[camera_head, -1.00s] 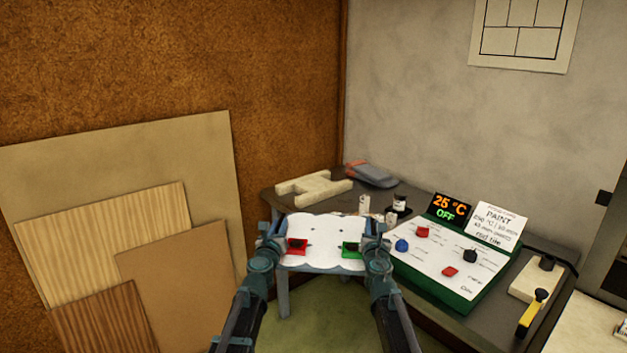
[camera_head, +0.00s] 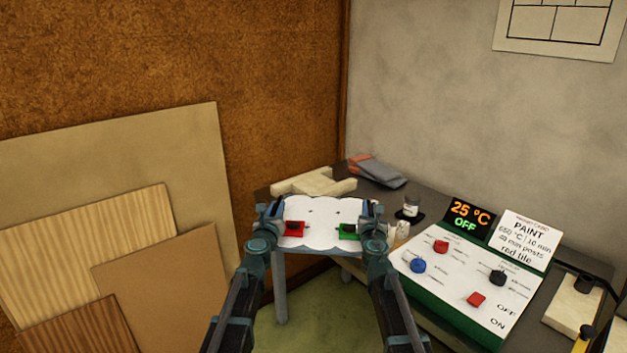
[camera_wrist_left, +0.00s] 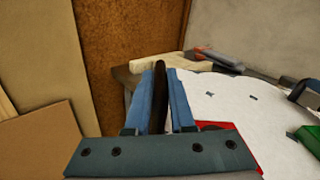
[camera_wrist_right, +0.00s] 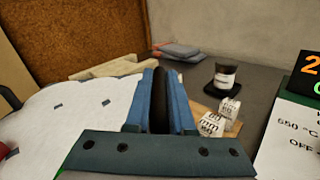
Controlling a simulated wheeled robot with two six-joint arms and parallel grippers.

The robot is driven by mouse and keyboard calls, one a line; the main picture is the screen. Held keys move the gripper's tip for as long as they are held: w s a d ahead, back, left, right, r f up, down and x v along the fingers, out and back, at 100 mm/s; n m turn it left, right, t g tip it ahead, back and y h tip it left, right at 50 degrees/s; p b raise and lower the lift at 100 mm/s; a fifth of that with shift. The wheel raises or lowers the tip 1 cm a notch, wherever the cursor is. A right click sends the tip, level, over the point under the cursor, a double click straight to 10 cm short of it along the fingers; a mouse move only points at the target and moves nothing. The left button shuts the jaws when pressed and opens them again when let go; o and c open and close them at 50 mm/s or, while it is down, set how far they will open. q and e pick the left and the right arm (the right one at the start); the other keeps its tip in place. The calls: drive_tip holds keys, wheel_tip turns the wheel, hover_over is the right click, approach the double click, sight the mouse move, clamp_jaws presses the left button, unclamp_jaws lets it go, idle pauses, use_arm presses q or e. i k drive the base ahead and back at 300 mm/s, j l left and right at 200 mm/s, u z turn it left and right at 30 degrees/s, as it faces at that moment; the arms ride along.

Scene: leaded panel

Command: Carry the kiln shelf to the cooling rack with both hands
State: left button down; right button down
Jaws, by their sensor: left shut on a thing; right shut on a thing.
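The kiln shelf (camera_head: 318,213) is a white plate with a scalloped edge, held between my two grippers in the head view. A red tile (camera_head: 294,229) lies at its left side and a green tile (camera_head: 347,231) at its right. My left gripper (camera_head: 270,213) is shut on the shelf's left edge. My right gripper (camera_head: 371,212) is shut on its right edge. The shelf also shows in the left wrist view (camera_wrist_left: 240,105) and the right wrist view (camera_wrist_right: 75,110). The pale slatted frame (camera_head: 312,182) on the bench beyond the shelf looks like the cooling rack.
A green control panel (camera_head: 425,296) with knobs stands to the right, its display (camera_head: 468,213) reading 25 °C OFF. A dark jar (camera_wrist_right: 224,78) and white marked blocks (camera_wrist_right: 212,122) stand right of the right gripper. Boards lean at left.

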sight(314, 183)
drive_tip(key=i+j, duration=0.1)
drive_tip(key=i, duration=1.15)
